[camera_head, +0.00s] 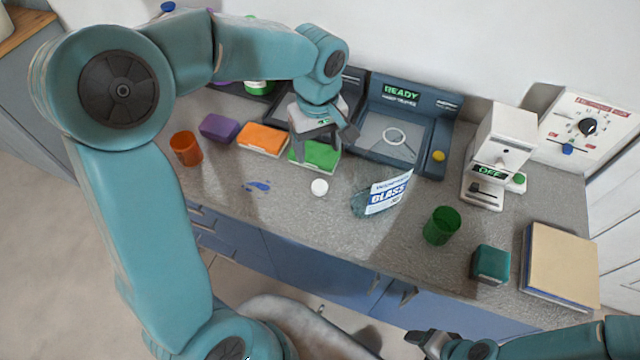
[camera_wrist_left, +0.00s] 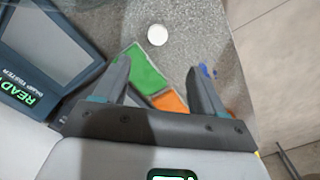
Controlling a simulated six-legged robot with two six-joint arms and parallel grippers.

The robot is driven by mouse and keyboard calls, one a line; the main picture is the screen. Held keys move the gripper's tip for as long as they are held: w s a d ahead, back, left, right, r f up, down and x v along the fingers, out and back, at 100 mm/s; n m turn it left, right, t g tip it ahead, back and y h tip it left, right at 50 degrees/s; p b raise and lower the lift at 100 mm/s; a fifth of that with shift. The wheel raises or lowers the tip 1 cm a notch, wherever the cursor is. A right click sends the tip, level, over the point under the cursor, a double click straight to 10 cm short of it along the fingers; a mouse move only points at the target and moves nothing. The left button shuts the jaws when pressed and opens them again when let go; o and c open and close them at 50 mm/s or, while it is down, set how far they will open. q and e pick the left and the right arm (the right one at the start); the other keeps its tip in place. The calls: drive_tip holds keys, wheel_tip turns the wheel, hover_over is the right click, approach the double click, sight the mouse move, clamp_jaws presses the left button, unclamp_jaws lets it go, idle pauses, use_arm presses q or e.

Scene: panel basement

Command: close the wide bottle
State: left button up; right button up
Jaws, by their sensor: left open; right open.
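A clear bluish bottle (camera_head: 361,205) with a white and blue "GLASS" label is on the grey counter right of centre; its mouth is not clear and I cannot tell if it is upright. A small round white piece, looking like a cap (camera_head: 319,187), lies on the counter left of the bottle, apart from it; it also shows in the left wrist view (camera_wrist_left: 157,35). My left gripper (camera_head: 322,146) is open and empty above the green sponge, behind the white piece. It also shows in the left wrist view (camera_wrist_left: 160,70). My right gripper (camera_head: 428,339) is at the lower right, off the counter, open.
Green (camera_head: 316,155), orange (camera_head: 262,139) and purple (camera_head: 219,127) blocks and an orange cup (camera_head: 186,148) stand left. A green cup (camera_head: 441,225), teal box (camera_head: 490,264) and board (camera_head: 562,262) are right. A tester station (camera_head: 400,122) stands behind. Blue spots (camera_head: 257,186) mark the counter.

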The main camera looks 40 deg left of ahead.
use_arm(q)
hover_over(320, 186)
wheel_tip(320, 186, down, 9)
drive_tip(key=shift+s+a+r, duration=0.1)
drive_tip(key=shift+s, duration=0.05)
drive_tip(key=shift+f+p, duration=0.35)
drive_tip(key=shift+p, duration=0.1)
wheel_tip(320, 186, down, 4)
drive_tip(key=shift+f+p, duration=0.25)
drive_tip(key=shift+p, duration=0.15)
drive_tip(key=c, duration=1.1)
